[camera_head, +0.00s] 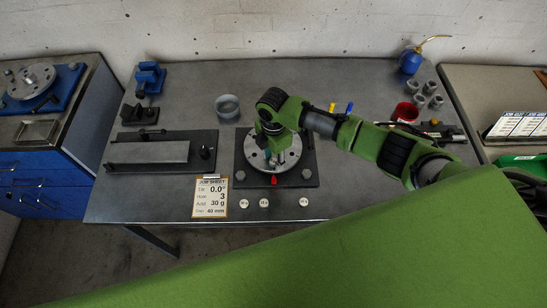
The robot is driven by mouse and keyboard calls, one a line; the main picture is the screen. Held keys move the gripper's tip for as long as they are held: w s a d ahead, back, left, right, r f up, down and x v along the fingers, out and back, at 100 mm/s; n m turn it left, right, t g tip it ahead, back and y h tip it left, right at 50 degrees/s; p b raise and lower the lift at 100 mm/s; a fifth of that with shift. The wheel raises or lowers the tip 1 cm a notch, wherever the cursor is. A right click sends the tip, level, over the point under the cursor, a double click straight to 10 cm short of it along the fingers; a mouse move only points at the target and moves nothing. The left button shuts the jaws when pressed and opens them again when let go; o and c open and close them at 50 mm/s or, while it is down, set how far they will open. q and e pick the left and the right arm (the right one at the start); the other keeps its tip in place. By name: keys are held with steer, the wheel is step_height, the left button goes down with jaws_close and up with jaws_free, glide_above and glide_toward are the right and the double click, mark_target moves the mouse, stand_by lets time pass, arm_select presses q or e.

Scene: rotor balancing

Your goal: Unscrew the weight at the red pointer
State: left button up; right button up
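The round metal rotor disc (290,158) sits on a dark square base plate (312,180). The red pointer (274,180) is at the disc's front edge. The gripper covers part of the disc, and any weight at the pointer is hidden or too small to make out. Whether its fingers are open or shut on something does not show. My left gripper is out of view.
Several small white round pieces (264,203) lie along the bench front beside a job sheet (210,197). A grey cup (228,106) stands behind left, a red-rimmed container (405,112) behind right. A long plate fixture (150,152) lies left.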

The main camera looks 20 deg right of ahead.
jaws_close()
steer(key=n+b, duration=0.1)
steer(key=n, duration=0.3)
steer(key=shift+n, duration=0.3)
steer(key=n, duration=0.4)
steer(key=shift+b, duration=0.4)
steer(key=n+b, duration=0.1)
steer(key=n, duration=0.4)
steer(key=n+b, duration=0.1)
steer(key=n, duration=0.3)
steer(key=shift+n, duration=0.4)
